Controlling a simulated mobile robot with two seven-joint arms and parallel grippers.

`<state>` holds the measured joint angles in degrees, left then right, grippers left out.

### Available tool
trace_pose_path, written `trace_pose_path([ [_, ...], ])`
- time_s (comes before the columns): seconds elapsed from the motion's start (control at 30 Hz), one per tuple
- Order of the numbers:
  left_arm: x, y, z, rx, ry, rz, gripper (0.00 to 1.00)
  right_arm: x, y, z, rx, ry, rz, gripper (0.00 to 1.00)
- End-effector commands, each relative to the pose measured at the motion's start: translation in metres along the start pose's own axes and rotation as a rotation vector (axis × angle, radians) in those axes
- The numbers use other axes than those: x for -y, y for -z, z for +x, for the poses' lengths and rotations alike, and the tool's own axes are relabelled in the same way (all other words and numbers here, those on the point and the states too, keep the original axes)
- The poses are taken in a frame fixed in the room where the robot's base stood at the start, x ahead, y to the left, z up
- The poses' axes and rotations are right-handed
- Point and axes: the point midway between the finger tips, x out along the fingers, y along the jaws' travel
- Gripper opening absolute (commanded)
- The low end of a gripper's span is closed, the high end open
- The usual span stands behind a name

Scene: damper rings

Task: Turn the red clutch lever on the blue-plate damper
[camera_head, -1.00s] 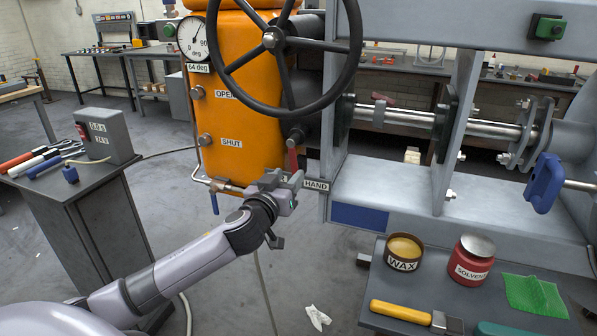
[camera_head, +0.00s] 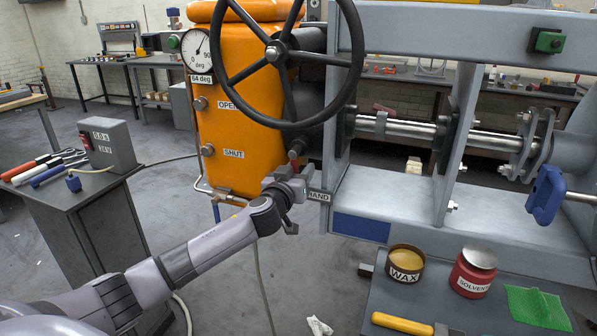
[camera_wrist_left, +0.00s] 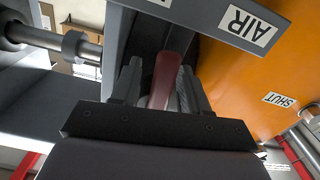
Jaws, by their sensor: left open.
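The blue plate (camera_head: 361,226) is on the front of the grey damper frame. The red clutch lever (camera_wrist_left: 170,78) stands between the two fingers of my left gripper (camera_wrist_left: 160,85) in the left wrist view. The fingers are open, one on each side of it; I cannot tell whether either touches it. In the head view my left gripper (camera_head: 298,183) is below the handwheel, beside the HAND label (camera_head: 318,196). There it hides most of the lever. My right gripper is not in view.
The black handwheel (camera_head: 345,95) and orange actuator body (camera_head: 240,130) stand close above and left of the gripper. A bench at lower right holds a wax tin (camera_head: 405,264), a solvent can (camera_head: 473,273) and a green cloth (camera_head: 537,308). Floor between the left cabinet and actuator is mostly clear.

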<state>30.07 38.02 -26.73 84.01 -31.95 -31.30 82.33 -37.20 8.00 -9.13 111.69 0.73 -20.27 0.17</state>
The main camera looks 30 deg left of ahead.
Motion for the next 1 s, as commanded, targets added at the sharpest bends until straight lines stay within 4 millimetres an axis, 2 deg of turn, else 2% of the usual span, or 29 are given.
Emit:
trace_pose_path([
  [0.17,0.000,0.000,0.000,0.000,0.000,0.000,0.45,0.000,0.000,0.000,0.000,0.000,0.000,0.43],
  [0.2,0.000,0.000,0.000,0.000,0.000,-0.001,0.41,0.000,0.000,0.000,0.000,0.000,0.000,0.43],
  [0.33,0.000,0.000,0.000,0.000,0.000,-0.001,0.00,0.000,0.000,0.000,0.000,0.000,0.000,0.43],
  [0.67,-0.005,-0.003,0.000,0.001,-0.001,-0.065,0.00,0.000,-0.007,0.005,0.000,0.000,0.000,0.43],
  [1.0,-0.019,0.001,0.000,0.000,-0.001,-0.351,0.00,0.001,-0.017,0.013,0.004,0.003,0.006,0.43],
])
